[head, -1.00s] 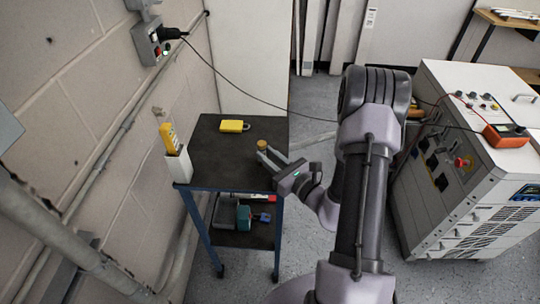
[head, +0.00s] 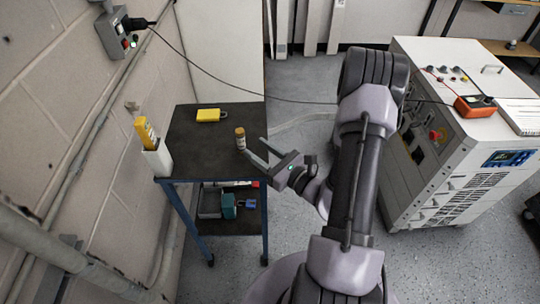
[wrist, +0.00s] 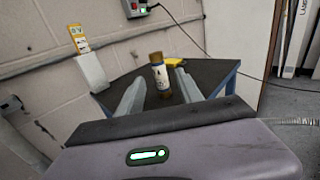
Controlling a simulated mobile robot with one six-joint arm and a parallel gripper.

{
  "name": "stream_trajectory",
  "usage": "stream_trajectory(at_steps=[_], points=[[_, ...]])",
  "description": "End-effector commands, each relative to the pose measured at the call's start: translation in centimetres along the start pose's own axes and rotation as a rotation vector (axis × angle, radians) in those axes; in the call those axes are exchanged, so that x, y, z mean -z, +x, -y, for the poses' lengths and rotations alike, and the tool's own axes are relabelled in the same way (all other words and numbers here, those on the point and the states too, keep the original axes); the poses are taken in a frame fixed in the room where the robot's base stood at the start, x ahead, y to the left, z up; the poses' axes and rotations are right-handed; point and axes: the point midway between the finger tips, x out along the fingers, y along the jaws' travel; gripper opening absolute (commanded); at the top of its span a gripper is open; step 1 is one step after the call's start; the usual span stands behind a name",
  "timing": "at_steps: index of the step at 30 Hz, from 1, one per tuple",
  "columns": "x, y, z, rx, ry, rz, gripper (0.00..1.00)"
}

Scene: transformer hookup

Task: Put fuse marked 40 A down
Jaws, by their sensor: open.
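The fuse (head: 240,138) is a small cylinder with brass-coloured ends and a pale label. It stands upright on the dark top of the cart (head: 190,150), near the cart's right edge. In the wrist view the fuse (wrist: 160,74) stands just beyond and between the two fingers; its marking is too small to read. My gripper (head: 258,152) is open and empty, with its fingertips close to the fuse but apart from it. The open fingers also show in the wrist view (wrist: 158,90).
A yellow padlock-like item (head: 211,115) lies at the back of the cart top. A white holder (head: 157,160) with a yellow device (head: 146,132) is at its left edge. The lower shelf holds several items. A white cabinet (head: 455,130) stands right. A cable crosses behind the arm.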

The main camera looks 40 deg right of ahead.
Motion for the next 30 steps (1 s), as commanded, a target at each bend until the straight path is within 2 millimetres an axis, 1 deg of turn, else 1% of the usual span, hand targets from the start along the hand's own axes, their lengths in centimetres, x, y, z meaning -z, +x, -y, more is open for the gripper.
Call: stream_trajectory(at_steps=[1,3,7,9,12,14,15,16,17,18,20,21,23,24,25,26,27,29,30], points=[[-0.2,-1.5,0.2,0.008,0.005,0.000,0.43],[-0.2,-3.4,0.2,0.008,0.003,-0.001,0.43],[-0.1,-5.9,0.1,0.005,0.002,0.000,0.43],[-0.1,-6.7,0.1,0.003,0.001,0.001,0.43],[-0.1,-7.2,0.0,0.000,0.000,0.002,0.43],[-0.3,-7.1,-0.2,-0.012,-0.005,0.003,0.43],[-0.9,-6.7,-0.9,-0.049,-0.020,0.006,0.43],[-1.7,-6.2,-1.8,-0.098,-0.041,0.010,0.43],[-2.9,-5.5,-3.2,-0.171,-0.072,0.014,0.43],[-4.7,-4.7,-5.8,-0.301,-0.128,0.018,0.43],[-7.6,-4.2,-11.1,-0.550,-0.247,0.010,0.43],[-9.1,-4.7,-15.0,-0.732,-0.345,-0.009,0.43],[-10.5,-6.4,-19.9,-0.986,-0.516,-0.055,0.43],[-11.0,-8.1,-22.4,-1.141,-0.655,-0.094,0.43],[-11.2,-9.5,-23.8,-1.246,-0.771,-0.127,0.43],[-11.4,-10.8,-24.8,-1.338,-0.900,-0.162,0.43],[-11.6,-12.3,-25.4,-1.434,-1.086,-0.208,0.43],[-12.3,-13.8,-25.2,-1.512,-1.376,-0.265,0.43],[-13.1,-14.2,-24.7,-1.522,-1.562,-0.293,0.43]])
